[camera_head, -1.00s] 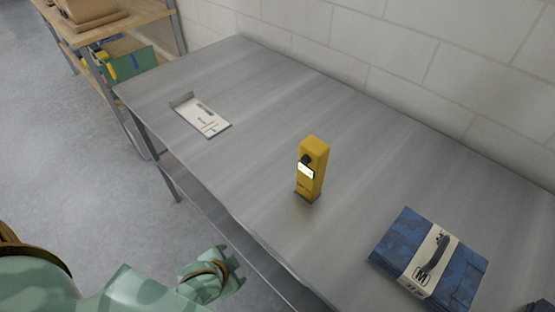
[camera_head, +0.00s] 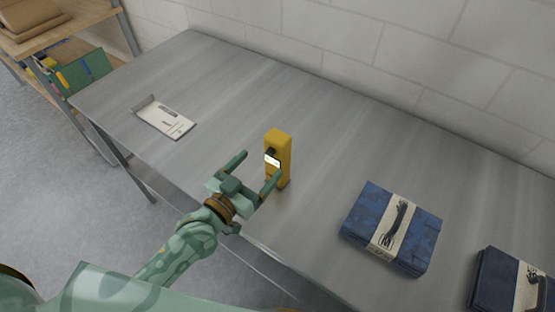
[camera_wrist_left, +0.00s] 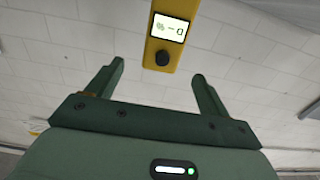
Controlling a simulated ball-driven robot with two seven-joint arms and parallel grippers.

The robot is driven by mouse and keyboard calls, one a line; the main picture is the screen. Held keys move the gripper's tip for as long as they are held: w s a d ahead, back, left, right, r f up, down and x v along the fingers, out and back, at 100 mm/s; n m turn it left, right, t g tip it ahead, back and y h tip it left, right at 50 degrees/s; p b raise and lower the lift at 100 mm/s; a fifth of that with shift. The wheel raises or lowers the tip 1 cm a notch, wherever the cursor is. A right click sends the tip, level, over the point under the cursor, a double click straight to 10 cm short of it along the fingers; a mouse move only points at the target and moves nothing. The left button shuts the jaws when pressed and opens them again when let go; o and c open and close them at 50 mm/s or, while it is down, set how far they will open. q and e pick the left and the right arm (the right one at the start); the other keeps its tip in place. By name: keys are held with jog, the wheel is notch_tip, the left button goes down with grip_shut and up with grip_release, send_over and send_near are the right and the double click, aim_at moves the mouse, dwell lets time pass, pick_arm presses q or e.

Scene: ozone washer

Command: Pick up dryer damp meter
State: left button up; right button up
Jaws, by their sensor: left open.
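The dryer damp meter (camera_head: 279,151) is a yellow upright block with a small lit screen and a black knob, standing on the grey metal table. In the left wrist view the meter (camera_wrist_left: 171,38) shows above and between the finger tips, apart from them, with its screen and knob facing the camera. My left gripper (camera_head: 258,168) is open and empty at the near side of the meter. In the head view one finger overlaps the meter's lower edge; I cannot tell whether it touches. The left gripper's two fingers (camera_wrist_left: 158,75) also show in the wrist view. My right gripper is not in view.
The metal table (camera_head: 210,85) runs along a white block wall. A white card (camera_head: 165,118) lies at its left. A folded blue camouflage garment pack (camera_head: 415,240) lies to the right, with another blue pack (camera_head: 497,281) beyond. A wooden shelf (camera_head: 75,28) stands at far left.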

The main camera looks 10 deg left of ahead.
aim_at(270, 154)
pick_arm(q)
jog(key=x, duration=0.5)
jog(key=shift+w+d, duration=0.1)
jog(key=shift+w, duration=0.05)
jog(key=x, duration=0.5)
jog(key=shift+w+r+b, duration=0.25)
jog(key=shift+w+b, duration=0.05)
jog(key=shift+w, duration=0.15)
jog(key=shift+s, duration=0.1)
jog(key=shift+c, duration=0.9)
jog(key=c, duration=1.4)
jog(key=shift+r, duration=0.15)
